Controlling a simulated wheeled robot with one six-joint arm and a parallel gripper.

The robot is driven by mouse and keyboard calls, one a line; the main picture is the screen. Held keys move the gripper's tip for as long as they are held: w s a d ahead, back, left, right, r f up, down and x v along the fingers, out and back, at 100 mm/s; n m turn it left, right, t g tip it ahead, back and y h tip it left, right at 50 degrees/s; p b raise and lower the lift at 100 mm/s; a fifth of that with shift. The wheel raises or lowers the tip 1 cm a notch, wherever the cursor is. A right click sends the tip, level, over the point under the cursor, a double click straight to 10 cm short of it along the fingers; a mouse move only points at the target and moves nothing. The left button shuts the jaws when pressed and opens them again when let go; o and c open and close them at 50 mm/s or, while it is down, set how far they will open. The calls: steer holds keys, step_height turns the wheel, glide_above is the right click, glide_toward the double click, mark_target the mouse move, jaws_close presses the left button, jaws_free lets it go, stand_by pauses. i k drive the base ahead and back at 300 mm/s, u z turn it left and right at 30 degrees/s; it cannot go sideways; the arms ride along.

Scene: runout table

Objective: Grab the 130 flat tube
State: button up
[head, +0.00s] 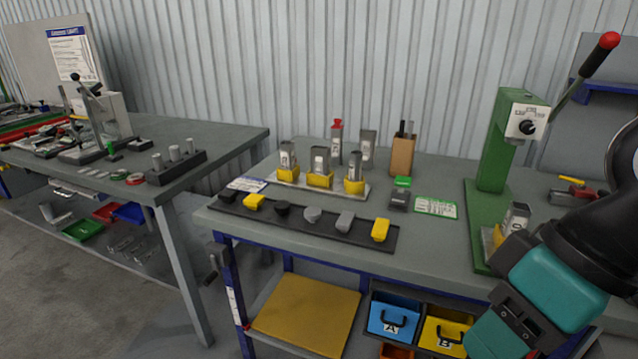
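Three flat grey tubes stand in yellow holders on a light rack: a left tube (288,156), a middle tube (320,161) and a right tube (355,166). Each has a pale label, too small to read, so I cannot tell which is the 130. Two more grey tubes stand behind them, one with a red top (336,143) and one plain (368,148). Another labelled tube (516,217) stands at the green press, partly hidden by my arm. My arm fills the lower right; its gripper fingers do not show.
A black tray (330,232) with yellow, grey and black end pieces lies along the front edge. The green press (495,150) has a red-knobbed lever (585,70). A second bench (225,140) stands left across a gap.

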mark_target(320, 154)
steer(key=u, duration=0.65)
steer(key=i, duration=0.3)
steer(key=u, duration=0.75)
steer(key=i, duration=1.3)
steer(key=z, duration=0.85)
steer(key=i, duration=0.35)
steer(key=z, duration=0.4)
